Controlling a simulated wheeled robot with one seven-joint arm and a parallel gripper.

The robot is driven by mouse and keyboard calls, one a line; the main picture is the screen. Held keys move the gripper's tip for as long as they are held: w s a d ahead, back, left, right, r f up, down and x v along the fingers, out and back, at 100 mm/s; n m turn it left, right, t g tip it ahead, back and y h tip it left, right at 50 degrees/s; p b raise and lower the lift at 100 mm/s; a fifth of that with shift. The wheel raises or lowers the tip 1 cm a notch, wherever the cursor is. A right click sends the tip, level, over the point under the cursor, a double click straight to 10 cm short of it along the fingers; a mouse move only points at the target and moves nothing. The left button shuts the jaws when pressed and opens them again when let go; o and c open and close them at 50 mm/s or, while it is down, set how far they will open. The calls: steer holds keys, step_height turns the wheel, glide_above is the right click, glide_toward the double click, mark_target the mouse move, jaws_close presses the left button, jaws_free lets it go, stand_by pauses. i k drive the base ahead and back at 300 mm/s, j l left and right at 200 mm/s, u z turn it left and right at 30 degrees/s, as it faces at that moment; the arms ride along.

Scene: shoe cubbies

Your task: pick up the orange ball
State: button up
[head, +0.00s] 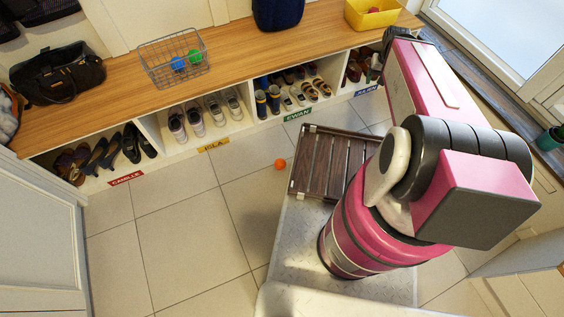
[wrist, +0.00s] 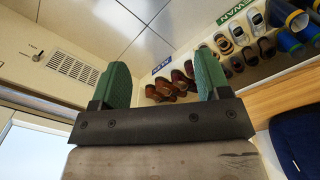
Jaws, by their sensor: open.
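The orange ball (head: 280,164) lies on the tiled floor in the head view, just left of a dark slatted wooden rack and in front of the cubbies. It does not show in the wrist view. My gripper (wrist: 160,82) is open and empty in the wrist view, its two green fingers spread apart. The cubby shoes and floor show beyond the fingers. In the head view my pink arm reaches to the back right, toward the right end of the bench, well away from the ball. My gripper itself cannot be made out clearly there.
The wooden-topped bench (head: 230,62) holds a wire basket (head: 175,68) with blue and green balls, a yellow bin (head: 371,18) and bags. Shoes fill the cubbies below. Floor left of the ball is clear.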

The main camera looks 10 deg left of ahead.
mark_target(280, 164)
steer(key=k+j+z, duration=0.35)
steer(key=k, duration=0.25)
steer(key=k+j+z, duration=0.1)
steer(key=k+z, duration=0.25)
steer(key=k, duration=0.3)
steer(key=k+z, duration=0.35)
steer(key=k, duration=0.25)
steer(key=k+j, duration=0.15)
steer(key=j, duration=0.2)
